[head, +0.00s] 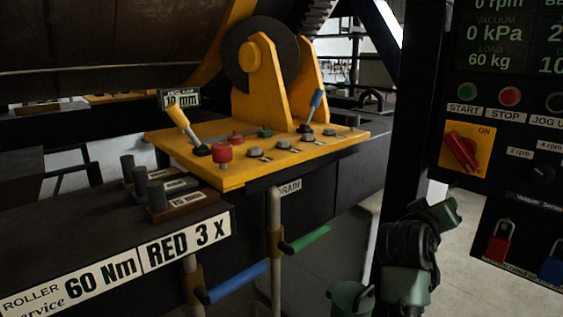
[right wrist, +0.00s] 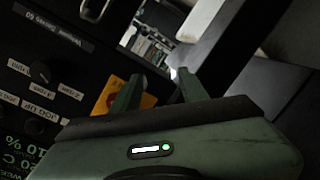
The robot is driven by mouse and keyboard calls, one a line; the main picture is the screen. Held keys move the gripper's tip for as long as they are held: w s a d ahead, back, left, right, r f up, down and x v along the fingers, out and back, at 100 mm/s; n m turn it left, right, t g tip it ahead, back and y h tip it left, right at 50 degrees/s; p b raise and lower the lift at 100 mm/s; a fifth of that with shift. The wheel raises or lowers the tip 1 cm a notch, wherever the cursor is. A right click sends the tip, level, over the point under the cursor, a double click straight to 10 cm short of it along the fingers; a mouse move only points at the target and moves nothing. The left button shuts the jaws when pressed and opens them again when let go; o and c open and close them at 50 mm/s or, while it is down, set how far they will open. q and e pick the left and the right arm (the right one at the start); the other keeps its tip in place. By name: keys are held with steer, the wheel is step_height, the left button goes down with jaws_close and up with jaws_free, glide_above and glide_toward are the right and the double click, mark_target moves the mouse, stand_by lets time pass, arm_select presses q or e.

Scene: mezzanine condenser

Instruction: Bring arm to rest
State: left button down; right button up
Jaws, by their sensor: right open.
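My right arm (head: 408,255) rises at the lower right of the head view, in front of the floor and the dark post. It is bent, with its upper end near the control panel. My right gripper (right wrist: 158,88) shows in the right wrist view with its two green fingers apart and nothing between them. Beyond the fingers is the orange switch plate (right wrist: 112,97), partly hidden by one finger. My left gripper is not in the head view.
The control panel (head: 510,125) stands close at right, with a red rotary switch (head: 460,151) and padlocks (head: 498,243). A yellow plate (head: 237,178) carries levers and knobs. Blue (head: 238,282) and green (head: 308,238) handles stick out below. Dark blocks (head: 182,201) sit on the left ledge.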

steer(key=s+a+f+n+g+y, duration=0.1)
steer(key=s+a+f+y, duration=0.1)
steer(key=s+f, duration=0.5)
steer(key=s+a+f+g+y, duration=0.1)
steer(key=s+a+f+y, duration=0.2)
steer(key=f, duration=0.9)
steer(key=s+a+f+n+g+y, duration=0.1)
steer(key=s+a+f+y, duration=0.1)
steer(key=s+f, duration=0.55)
steer(key=s+a+f+g+y, duration=0.2)
steer(key=s+a+f+g, duration=0.15)
steer(key=s+f, duration=0.45)
steer(key=s+a+f+g+y, duration=0.25)
steer(key=s+a, duration=0.25)
steer(key=s, duration=0.7)
steer(key=s+f+x, duration=0.1)
steer(key=s+x, duration=0.1)
steer(key=x, duration=1)
steer(key=s+x, duration=0.3)
steer(key=x, duration=0.9)
steer(key=s+d+f+g, duration=0.1)
steer(key=s+d+f, duration=0.2)
steer(key=s+f, duration=1.4)
steer(key=shift+s+f+n+p, duration=0.25)
steer(key=shift+n+p, duration=0.15)
steer(key=shift+p, duration=0.05)
